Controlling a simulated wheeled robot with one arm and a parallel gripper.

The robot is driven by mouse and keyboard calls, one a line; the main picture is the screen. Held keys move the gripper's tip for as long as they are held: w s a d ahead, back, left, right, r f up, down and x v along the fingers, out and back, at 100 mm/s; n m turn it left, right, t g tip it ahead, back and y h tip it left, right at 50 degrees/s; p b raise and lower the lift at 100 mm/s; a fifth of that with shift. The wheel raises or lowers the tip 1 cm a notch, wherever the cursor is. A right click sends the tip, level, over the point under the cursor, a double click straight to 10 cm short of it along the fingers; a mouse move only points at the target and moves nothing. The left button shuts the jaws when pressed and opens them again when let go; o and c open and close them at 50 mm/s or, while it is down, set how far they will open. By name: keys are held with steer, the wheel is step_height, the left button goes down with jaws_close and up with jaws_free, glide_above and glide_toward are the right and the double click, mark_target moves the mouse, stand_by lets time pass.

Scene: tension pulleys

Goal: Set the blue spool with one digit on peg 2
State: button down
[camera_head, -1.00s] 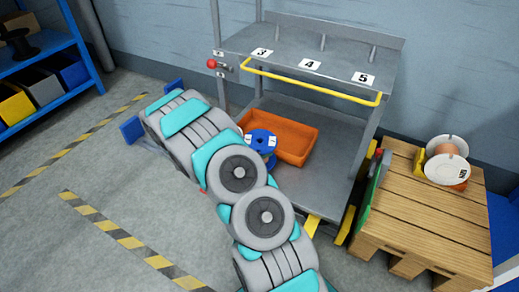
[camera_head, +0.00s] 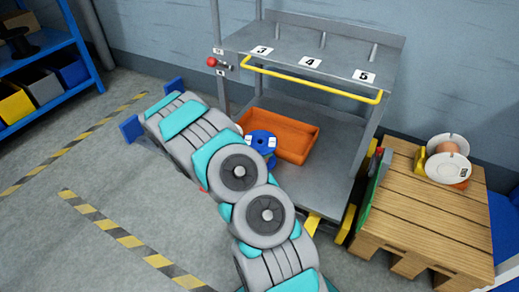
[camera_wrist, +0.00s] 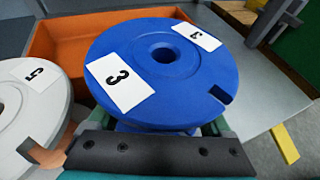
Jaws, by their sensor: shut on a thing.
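A blue spool (camera_wrist: 180,65) with labels reading 3 fills the middle of the wrist view. It also shows in the head view (camera_head: 262,141), at the near left end of the orange tray and partly behind my arm. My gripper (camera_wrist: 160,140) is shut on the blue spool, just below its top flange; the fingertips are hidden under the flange. In the head view my arm hides the gripper. Shelf labels 3 (camera_head: 262,50), 4 (camera_head: 311,62) and 5 (camera_head: 364,76) mark short pegs on the rack's top. Peg 2 cannot be made out clearly.
The orange tray (camera_head: 300,139) lies on the rack's lower shelf (camera_head: 335,150). A white spool labelled 5 (camera_wrist: 20,110) is beside the blue one. A yellow bar (camera_head: 310,82) runs along the top shelf's front. A pallet (camera_head: 430,205) with white spools (camera_head: 449,160) stands right.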

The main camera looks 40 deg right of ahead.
steer(key=shift+f+b, duration=0.45)
steer(key=shift+f, duration=0.45)
steer(key=shift+f, duration=0.2)
steer(key=shift+f, duration=0.1)
stand_by(0.5)
jaws_free()
steer(key=v, duration=0.7)
steer(key=shift+a, duration=0.35)
